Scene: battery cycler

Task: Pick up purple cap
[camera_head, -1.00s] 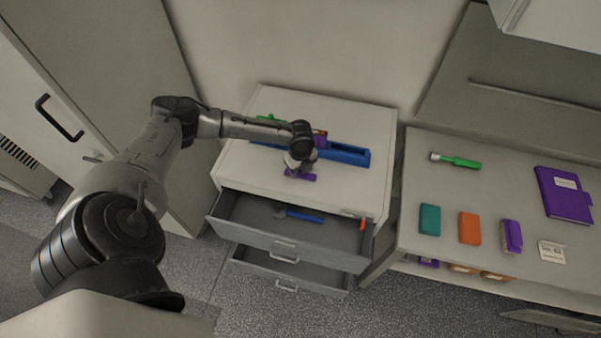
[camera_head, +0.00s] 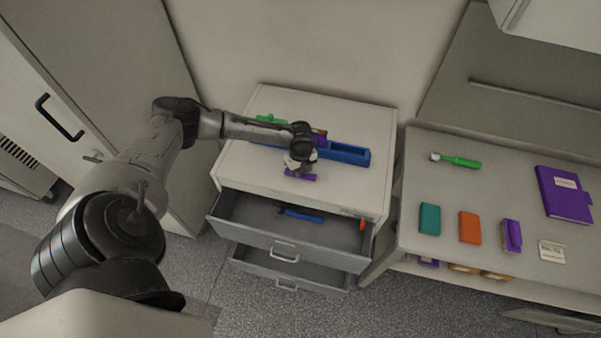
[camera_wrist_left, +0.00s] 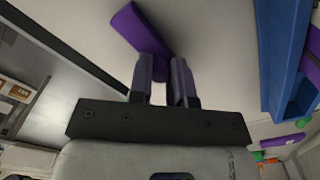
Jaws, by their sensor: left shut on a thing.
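A purple cap (camera_head: 300,174) is at the front part of the white cabinet top, just under my left gripper (camera_head: 298,166). In the left wrist view the cap (camera_wrist_left: 138,28) is an elongated purple piece at an angle, its near end between the fingertips. My left gripper (camera_wrist_left: 165,72) is shut on that end, and the fingers hide part of it. I cannot tell whether the cap touches the cabinet top. My right gripper is not in view.
A blue tray (camera_head: 350,155) lies behind the gripper, with another purple piece (camera_head: 320,141) and a green one (camera_head: 270,119) near it. The open upper drawer (camera_head: 340,230) holds a blue-handled tool (camera_head: 304,216). A bench (camera_head: 400,245) with several items stands right.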

